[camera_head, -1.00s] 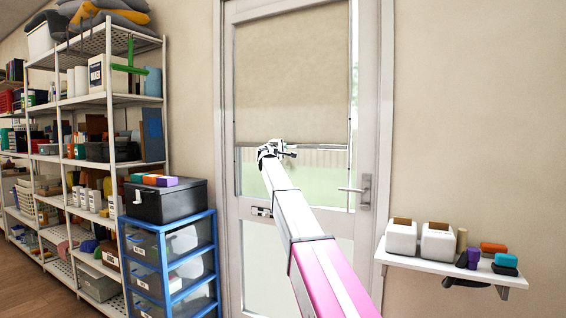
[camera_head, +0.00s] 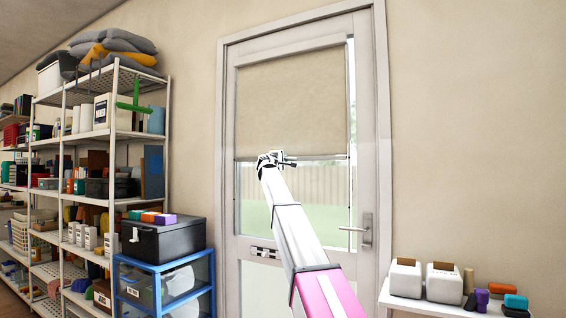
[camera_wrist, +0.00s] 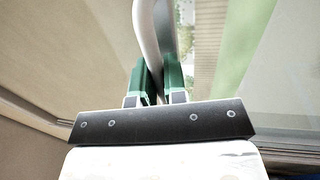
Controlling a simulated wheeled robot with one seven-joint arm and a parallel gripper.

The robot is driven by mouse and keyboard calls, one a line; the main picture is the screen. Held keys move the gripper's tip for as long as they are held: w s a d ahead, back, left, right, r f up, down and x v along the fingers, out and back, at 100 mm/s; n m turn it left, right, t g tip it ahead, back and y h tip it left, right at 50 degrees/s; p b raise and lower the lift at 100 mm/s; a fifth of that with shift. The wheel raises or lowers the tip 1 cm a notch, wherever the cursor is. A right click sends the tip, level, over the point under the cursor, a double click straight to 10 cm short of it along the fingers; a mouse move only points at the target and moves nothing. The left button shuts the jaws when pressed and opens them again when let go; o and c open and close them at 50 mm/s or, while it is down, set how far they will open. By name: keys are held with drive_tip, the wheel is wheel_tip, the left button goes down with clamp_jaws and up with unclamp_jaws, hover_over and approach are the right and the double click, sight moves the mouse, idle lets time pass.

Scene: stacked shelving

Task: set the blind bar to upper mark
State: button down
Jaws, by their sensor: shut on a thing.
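The beige roller blind (camera_head: 292,100) covers the upper part of the door's window. Its blind bar (camera_head: 325,157) runs across the lower edge, with clear glass below. My gripper (camera_head: 284,159) is at the bar, near its middle. In the wrist view, the green fingers of my gripper (camera_wrist: 157,84) are shut on the pale, rounded bar (camera_wrist: 148,45), which runs up the picture between them. The blind cloth is on the left there and the glass on the right. I cannot make out the upper mark clearly in either view.
A door handle (camera_head: 358,230) sticks out at the right of the door. A small white shelf (camera_head: 432,306) with boxes is at the lower right. Blue drawers (camera_head: 160,268) with a black case (camera_head: 163,238) stand left of the door, beside loaded shelving (camera_head: 113,140).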

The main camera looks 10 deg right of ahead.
drive_tip(key=c, duration=1.2)
unclamp_jaws()
drive_tip(key=v, duration=1)
drive_tip(key=shift+s+a, duration=0.3)
drive_tip(key=shift+f, duration=0.15)
